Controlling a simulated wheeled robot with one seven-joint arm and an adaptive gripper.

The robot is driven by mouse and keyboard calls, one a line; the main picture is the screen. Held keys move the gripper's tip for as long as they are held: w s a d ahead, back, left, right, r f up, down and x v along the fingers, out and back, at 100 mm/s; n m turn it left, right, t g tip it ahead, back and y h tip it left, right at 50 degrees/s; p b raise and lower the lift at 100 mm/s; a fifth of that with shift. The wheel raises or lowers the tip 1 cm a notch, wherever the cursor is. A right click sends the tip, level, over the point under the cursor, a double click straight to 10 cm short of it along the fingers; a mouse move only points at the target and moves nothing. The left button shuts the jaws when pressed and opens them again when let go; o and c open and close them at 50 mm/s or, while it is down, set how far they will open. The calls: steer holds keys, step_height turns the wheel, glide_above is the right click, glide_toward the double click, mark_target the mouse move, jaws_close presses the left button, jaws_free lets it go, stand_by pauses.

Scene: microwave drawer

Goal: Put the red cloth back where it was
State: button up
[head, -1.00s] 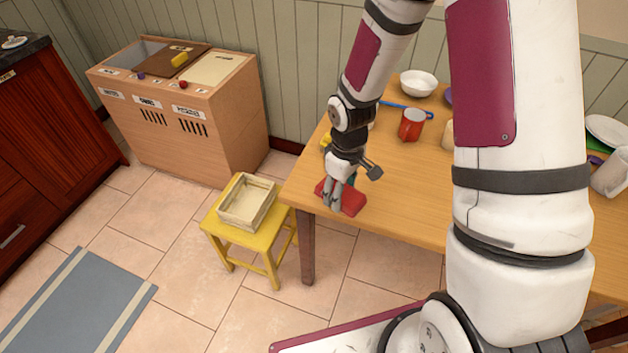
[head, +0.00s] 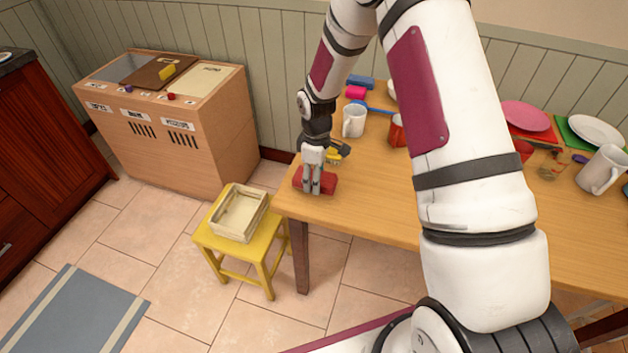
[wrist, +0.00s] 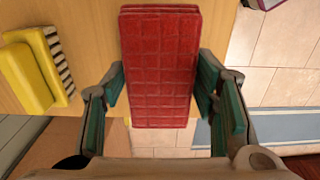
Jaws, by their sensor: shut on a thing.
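The red cloth (head: 322,184) is a folded, quilted rectangle at the left end of the wooden table (head: 372,212), near its front left corner. My gripper (head: 314,191) points down and is shut on the cloth. In the wrist view the red cloth (wrist: 160,68) lies lengthwise between the two teal-padded fingers of my gripper (wrist: 161,92). I cannot tell whether the cloth touches the tabletop.
A yellow brush (wrist: 35,70) lies close beside the cloth. A white mug (head: 353,121) and a red mug (head: 396,132) stand farther back. A yellow stool (head: 262,247) with a wooden tray (head: 239,214) stands left of the table. My arm hides the table's middle.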

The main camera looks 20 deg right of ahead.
steer(key=shift+w+f, duration=0.1)
steer(key=shift+w, duration=0.8)
steer(key=shift+f, duration=1.75)
steer(key=shift+f, duration=0.1)
steer(key=o, duration=1.1)
